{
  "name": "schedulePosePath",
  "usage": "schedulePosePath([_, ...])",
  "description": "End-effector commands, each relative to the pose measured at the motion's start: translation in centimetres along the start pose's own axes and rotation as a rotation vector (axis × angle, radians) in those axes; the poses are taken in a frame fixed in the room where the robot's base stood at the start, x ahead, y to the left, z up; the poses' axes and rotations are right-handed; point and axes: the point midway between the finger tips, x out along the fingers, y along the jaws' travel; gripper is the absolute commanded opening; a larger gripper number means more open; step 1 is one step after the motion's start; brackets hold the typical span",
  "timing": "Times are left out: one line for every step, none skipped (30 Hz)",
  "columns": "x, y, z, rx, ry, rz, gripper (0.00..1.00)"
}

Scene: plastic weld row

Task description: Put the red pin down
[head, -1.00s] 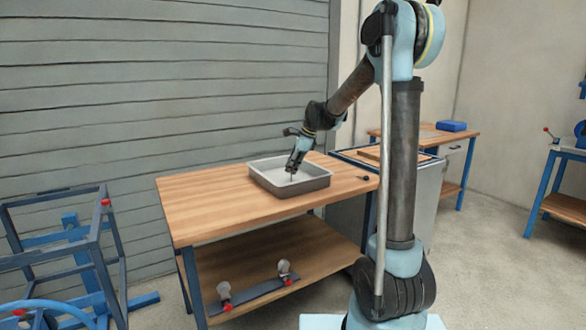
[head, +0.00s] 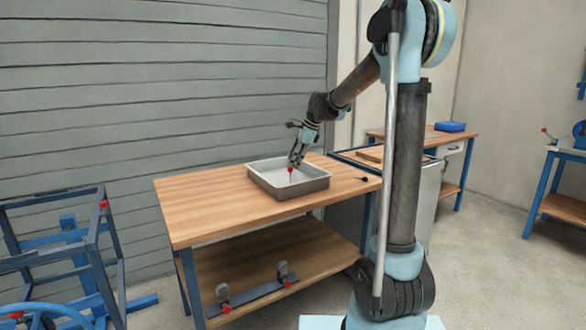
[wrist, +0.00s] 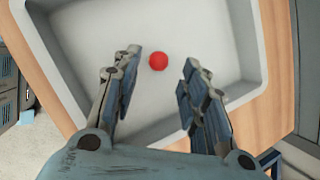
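The red pin (head: 290,170) stands upright in the grey metal tray (head: 318,185) on the wooden bench, its round red head on top of a thin dark shaft. In the wrist view its red head (wrist: 158,61) shows between my fingertips, with clear gaps on both sides. My gripper (head: 295,162) is open and empty, just above the pin and pointing down. In the wrist view both fingers of my gripper (wrist: 161,66) are spread apart. The shaft is hidden below the head in that view.
The bench top (head: 210,205) is clear left of the tray. A small dark knob (head: 363,179) lies near its right edge. A blue frame (head: 60,250) stands at the left. A farther bench holds a blue box (head: 450,127).

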Motion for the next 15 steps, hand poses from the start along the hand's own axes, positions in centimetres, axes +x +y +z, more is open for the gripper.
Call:
schedulePosePath([-1.1,0.1,0.0,0.002,0.0,0.0,0.4])
schedulePosePath([-1.7,0.1,0.0,0.002,0.0,0.0,0.4])
schedulePosePath([-2.5,0.1,0.0,0.001,0.0,0.0,0.4])
schedulePosePath([-3.1,0.1,0.0,0.001,0.0,0.001,0.4])
schedulePosePath([-3.6,0.1,0.1,0.001,0.0,0.001,0.4])
schedulePosePath([-4.3,0.0,0.0,0.001,0.0,0.0,0.4])
schedulePosePath([-4.8,0.0,0.0,0.001,0.0,0.0,0.4])
schedulePosePath([-5.3,0.1,0.1,0.001,0.0,0.0,0.4])
schedulePosePath([-5.8,0.1,0.1,0.001,-0.001,0.0,0.4])
schedulePosePath([-6.2,0.1,0.1,0.001,-0.001,0.0,0.4])
schedulePosePath([-6.6,0.0,0.1,0.001,-0.001,0.0,0.4])
schedulePosePath([-6.9,0.0,0.1,0.0,-0.001,0.001,0.4])
schedulePosePath([-7.2,0.0,0.1,0.0,-0.001,0.001,0.4])
schedulePosePath([-7.4,0.0,0.1,0.0,-0.001,0.001,0.4])
schedulePosePath([-7.6,0.0,0.1,0.0,-0.001,0.001,0.4])
